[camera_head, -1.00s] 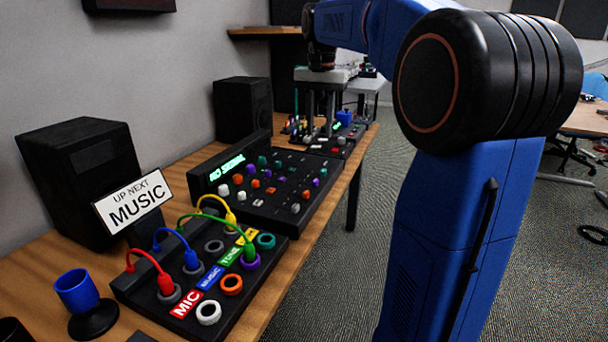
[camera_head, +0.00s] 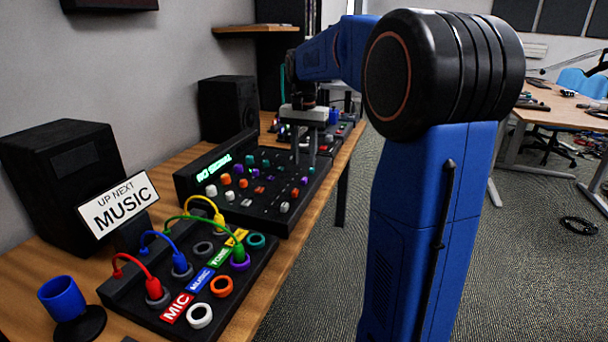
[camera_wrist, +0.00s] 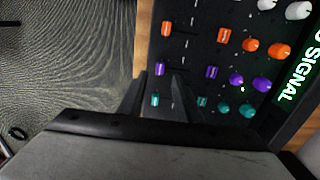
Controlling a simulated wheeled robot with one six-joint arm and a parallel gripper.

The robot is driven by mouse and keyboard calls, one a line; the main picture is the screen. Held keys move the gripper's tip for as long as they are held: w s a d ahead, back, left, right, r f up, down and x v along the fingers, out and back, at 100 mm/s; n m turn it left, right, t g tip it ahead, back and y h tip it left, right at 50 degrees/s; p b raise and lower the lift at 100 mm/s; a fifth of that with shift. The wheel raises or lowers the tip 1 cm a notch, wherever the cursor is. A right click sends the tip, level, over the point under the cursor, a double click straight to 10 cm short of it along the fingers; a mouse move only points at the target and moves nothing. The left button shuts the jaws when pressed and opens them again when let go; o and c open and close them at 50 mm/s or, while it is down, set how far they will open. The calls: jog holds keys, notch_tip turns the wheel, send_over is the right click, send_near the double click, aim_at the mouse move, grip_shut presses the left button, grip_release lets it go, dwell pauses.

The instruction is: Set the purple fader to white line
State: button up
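The black mixer (camera_head: 262,222) with a green display lies on the desk. In the wrist view a purple fader cap (camera_wrist: 159,69) sits in the outer column, and a second purple cap (camera_wrist: 211,72) sits in the column beside it. Small pale marks show near the slots, but I cannot tell which is the white line. My gripper (camera_head: 304,163) points down over the mixer's far part, its two fingers apart with nothing visible between them. In the wrist view my gripper (camera_wrist: 157,92) has its fingertips near the outer purple cap; contact cannot be told.
Orange (camera_wrist: 166,29) and teal (camera_wrist: 155,99) caps flank the outer purple one. Knobs, including a purple knob (camera_wrist: 262,84), stand towards the display (camera_wrist: 300,65). A cable patch box (camera_head: 185,318) is nearer, with speakers along the wall. The desk's right edge borders open floor.

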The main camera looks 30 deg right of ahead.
aim_at(304, 178)
jog(key=shift+f, duration=3.05)
grip_shut()
